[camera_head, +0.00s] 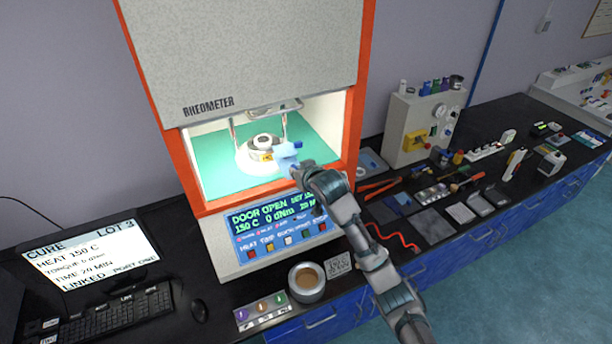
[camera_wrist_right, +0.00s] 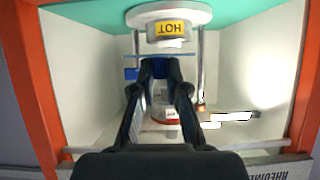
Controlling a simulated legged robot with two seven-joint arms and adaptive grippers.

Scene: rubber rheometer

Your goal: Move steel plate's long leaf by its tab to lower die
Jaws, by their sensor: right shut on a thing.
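My right gripper (camera_head: 288,158) reaches into the open, lit chamber of the rheometer, at the right of the die stack. It also shows in the right wrist view (camera_wrist_right: 167,65), where its dark fingers are closed on a thin blue-edged piece, seen nearly edge-on. This looks like the steel plate's leaf; a small blue part (camera_wrist_right: 131,74) shows beside the fingers, and blue (camera_head: 297,144) shows at the gripper in the head view. The lower die (camera_head: 262,158) is a pale round block with a yellow HOT label (camera_wrist_right: 170,29). Contact between leaf and die cannot be told. My left gripper is not in view.
The orange door frame (camera_head: 182,165) and two metal posts (camera_wrist_right: 201,70) border the reach. The raised door (camera_head: 250,50) hangs above. A round cup (camera_head: 307,282) stands in front of the machine. A monitor (camera_head: 85,250) is at left; tools crowd the bench at right.

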